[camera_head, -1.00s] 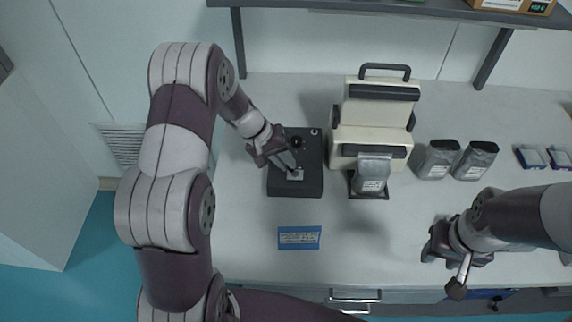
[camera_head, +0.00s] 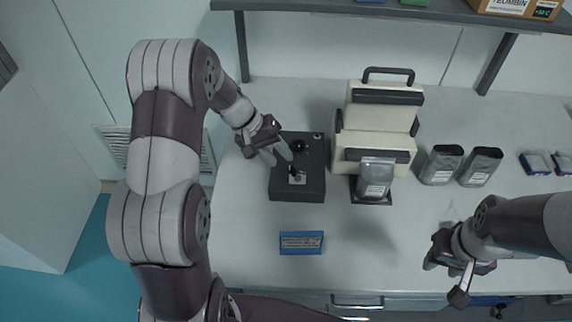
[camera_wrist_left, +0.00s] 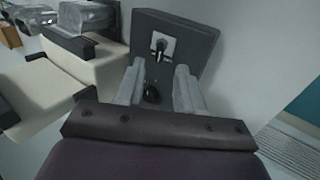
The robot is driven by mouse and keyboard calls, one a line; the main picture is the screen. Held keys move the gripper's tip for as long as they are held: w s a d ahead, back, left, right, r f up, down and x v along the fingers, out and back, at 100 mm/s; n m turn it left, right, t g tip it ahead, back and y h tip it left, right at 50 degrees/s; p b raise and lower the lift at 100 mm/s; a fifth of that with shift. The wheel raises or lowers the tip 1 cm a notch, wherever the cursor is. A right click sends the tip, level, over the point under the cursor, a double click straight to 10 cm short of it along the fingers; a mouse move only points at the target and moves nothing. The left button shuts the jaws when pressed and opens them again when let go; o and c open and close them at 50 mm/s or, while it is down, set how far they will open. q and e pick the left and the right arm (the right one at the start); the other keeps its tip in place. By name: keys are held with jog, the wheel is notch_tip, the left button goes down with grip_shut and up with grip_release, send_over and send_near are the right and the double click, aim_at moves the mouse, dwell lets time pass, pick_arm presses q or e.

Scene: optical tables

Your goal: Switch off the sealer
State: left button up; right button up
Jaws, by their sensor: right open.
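The cream sealer (camera_head: 372,139) with dark bars and a top handle stands at the back middle. Left of it is a dark control box (camera_head: 309,190) with a round black knob (camera_head: 299,146) and a small black switch (camera_head: 294,171) on a light plate. The switch on its plate also shows in the left wrist view (camera_wrist_left: 160,47). My left gripper (camera_head: 282,158) is over the box's left edge, apart from the switch. In the left wrist view its fingers (camera_wrist_left: 158,90) are spread, with the knob seen between them. My right gripper (camera_head: 428,262) is open and empty at front right.
A silver pouch (camera_head: 375,180) stands at the sealer's front. Two more pouches (camera_head: 441,166) (camera_head: 481,167) stand to its right. A blue label plate (camera_head: 301,243) lies before the box. A shelf (camera_head: 420,12) crosses the back. The table's front middle is clear.

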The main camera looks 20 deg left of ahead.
pick_arm(q)
jog(key=p+v, duration=0.3)
jog(key=v, duration=0.4)
jog(key=shift+a+r, duration=0.15)
jog(key=shift+r, duration=0.15)
jog(key=shift+s, duration=0.1)
